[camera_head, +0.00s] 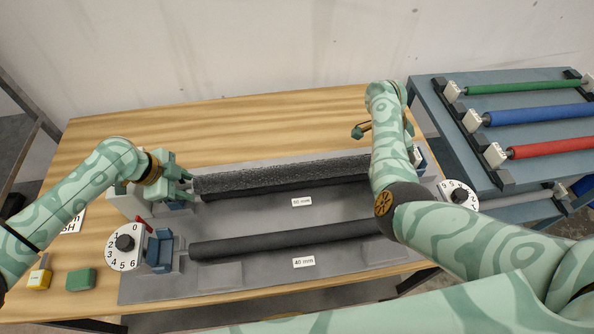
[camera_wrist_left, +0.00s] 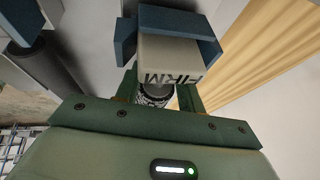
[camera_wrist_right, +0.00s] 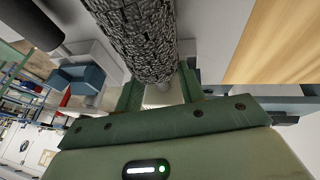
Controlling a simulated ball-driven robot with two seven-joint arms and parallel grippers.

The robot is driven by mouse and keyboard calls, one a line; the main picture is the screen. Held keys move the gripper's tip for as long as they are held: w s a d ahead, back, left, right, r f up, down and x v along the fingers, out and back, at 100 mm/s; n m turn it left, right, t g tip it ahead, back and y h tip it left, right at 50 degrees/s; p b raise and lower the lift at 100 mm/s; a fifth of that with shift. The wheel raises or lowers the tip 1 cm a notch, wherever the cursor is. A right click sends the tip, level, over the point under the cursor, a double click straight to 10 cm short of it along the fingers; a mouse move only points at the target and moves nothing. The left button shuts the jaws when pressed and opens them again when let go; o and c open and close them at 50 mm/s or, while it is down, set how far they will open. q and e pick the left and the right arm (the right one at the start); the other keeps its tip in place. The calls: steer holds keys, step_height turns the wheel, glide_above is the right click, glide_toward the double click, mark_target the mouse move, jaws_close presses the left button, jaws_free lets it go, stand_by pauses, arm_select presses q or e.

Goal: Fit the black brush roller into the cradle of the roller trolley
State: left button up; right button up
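The black brush roller (camera_head: 275,175), dark and bristly, lies lengthwise over the rear of the machine bed in the head view. My left gripper (camera_head: 187,182) is at its left end. In the left wrist view my left fingers (camera_wrist_left: 160,92) are close around a small round end, below a white block marked FIRM (camera_wrist_left: 170,60); their grip is unclear. In the right wrist view my right gripper (camera_wrist_right: 163,92) is closed around the white end block of the brush roller (camera_wrist_right: 140,35). My right arm mostly hides this gripper in the head view. The roller trolley (camera_head: 435,105) stands at the right.
Green (camera_head: 520,87), blue (camera_head: 535,114) and red (camera_head: 550,148) rollers lie on the trolley. A smooth black roller (camera_head: 290,235) lies along the front of the bed. Numbered dials (camera_head: 124,246) flank the machine. The wooden table (camera_head: 240,130) is clear behind it.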

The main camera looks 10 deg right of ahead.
arm_select(q)
jaws_close()
arm_select(e)
jaws_close()
arm_select(q)
steer(key=shift+r, duration=0.2)
arm_select(e)
steer(key=shift+r, duration=0.15)
